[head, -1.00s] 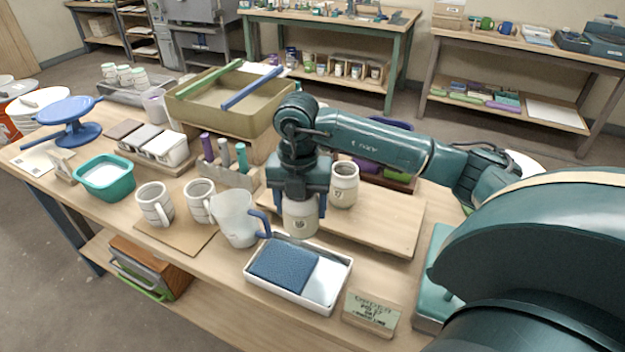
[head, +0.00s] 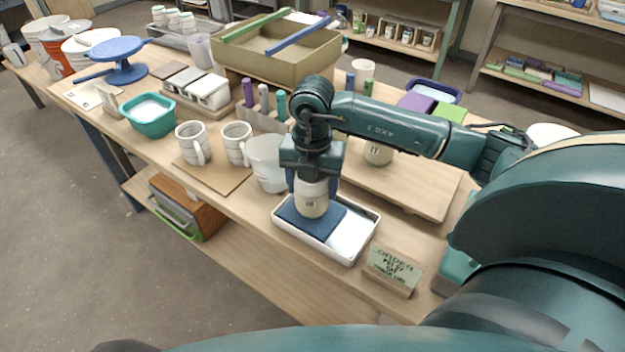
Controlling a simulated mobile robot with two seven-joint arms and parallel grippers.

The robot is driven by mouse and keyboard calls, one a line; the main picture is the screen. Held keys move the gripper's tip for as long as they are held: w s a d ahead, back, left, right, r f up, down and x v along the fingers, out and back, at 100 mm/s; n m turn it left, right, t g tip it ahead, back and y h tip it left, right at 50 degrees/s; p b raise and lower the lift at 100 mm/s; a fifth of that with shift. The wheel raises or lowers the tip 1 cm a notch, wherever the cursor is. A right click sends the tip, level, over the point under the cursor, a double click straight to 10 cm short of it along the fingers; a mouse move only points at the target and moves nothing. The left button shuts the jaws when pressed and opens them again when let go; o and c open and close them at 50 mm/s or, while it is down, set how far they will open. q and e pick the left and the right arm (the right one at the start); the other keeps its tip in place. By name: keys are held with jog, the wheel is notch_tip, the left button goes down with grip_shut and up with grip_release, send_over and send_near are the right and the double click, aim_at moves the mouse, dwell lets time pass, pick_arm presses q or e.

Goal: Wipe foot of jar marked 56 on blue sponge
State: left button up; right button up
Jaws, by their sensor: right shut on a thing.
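My right gripper (head: 313,180) is shut on a cream jar (head: 311,203), upright, with a small dark mark on its front too small to read. The jar's foot is at the blue sponge (head: 334,219), over its middle; it looks in contact. The sponge lies in the left part of a white tray (head: 348,244), and the tray's right part is bare. A second cream jar (head: 378,153) stands on a wooden board (head: 410,190) behind, partly hidden by my right arm. My left gripper is not in view.
A clear pitcher (head: 268,163) stands close left of the gripper. Two mugs (head: 193,143) stand on a brown board (head: 212,176) further left. A card sign (head: 393,268) stands right of the tray. A teal tub (head: 152,115) and tool holder (head: 262,122) are further back.

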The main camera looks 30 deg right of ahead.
aim_at(328, 186)
dwell(0.7)
jog(key=shift+f+b, duration=0.45)
jog(key=shift+f, duration=0.15)
jog(key=shift+s+d, duration=0.35)
jog(key=shift+s, duration=0.5)
jog(key=shift+s+d, duration=0.3)
jog(key=shift+s, duration=0.5)
